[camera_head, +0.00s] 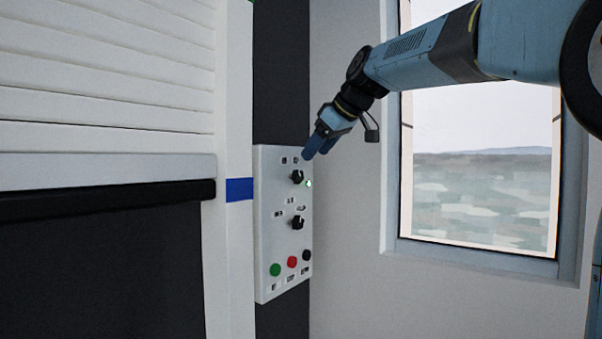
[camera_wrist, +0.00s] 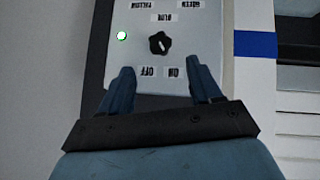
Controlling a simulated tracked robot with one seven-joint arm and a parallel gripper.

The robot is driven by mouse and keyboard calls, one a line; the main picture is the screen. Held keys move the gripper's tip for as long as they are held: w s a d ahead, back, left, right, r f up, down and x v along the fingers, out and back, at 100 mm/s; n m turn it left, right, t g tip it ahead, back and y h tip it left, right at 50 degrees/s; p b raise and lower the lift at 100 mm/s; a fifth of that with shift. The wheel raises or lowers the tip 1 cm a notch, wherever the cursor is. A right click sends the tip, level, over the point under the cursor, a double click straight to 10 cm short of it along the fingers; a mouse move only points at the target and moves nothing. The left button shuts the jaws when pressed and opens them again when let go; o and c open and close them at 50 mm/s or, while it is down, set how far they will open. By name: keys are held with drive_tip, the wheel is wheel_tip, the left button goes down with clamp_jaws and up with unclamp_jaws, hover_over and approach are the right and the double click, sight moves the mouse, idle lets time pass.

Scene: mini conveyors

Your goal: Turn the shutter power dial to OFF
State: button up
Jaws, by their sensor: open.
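The shutter power dial (camera_head: 297,177) is the upper black knob on a white control panel (camera_head: 265,230). It also shows in the wrist view (camera_wrist: 159,43), upside down, with the OFF label (camera_wrist: 148,72) and the ON label (camera_wrist: 173,72) on my side of it. The small white mark on the knob is too small to read surely. A lit green lamp (camera_head: 309,183) is beside the dial. My gripper (camera_head: 318,151) is open and empty, up and to the right of the dial. In the wrist view its fingers (camera_wrist: 162,74) are spread apart, short of the knob and not around it.
A lower black dial (camera_head: 297,222) has colour labels around it. Green (camera_head: 275,269), red (camera_head: 292,261) and black (camera_head: 306,256) buttons sit at the panel's bottom. A white slatted shutter (camera_head: 105,75) is at left. A window (camera_head: 485,170) is at right.

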sight(303, 174)
drive_tip(key=x, duration=0.8)
drive_tip(key=shift+w+a+f, duration=0.1)
drive_tip(key=shift+w+f, duration=0.1)
drive_tip(key=shift+f, duration=0.1)
drive_tip(key=shift+c, duration=0.5)
drive_tip(key=c, duration=0.9)
drive_tip(key=shift+c, duration=0.2)
drive_tip(key=g+y, duration=0.1)
drive_tip(key=m+g, duration=0.1)
drive_tip(key=m+g+y, duration=0.1)
drive_tip(key=shift+w+d+y, duration=0.3)
drive_tip(key=shift+w+d, duration=0.05)
drive_tip(key=m+g+y, duration=0.3)
drive_tip(key=shift+w+d+f+g+y, duration=0.2)
drive_tip(key=shift+w+g+y, duration=0.1)
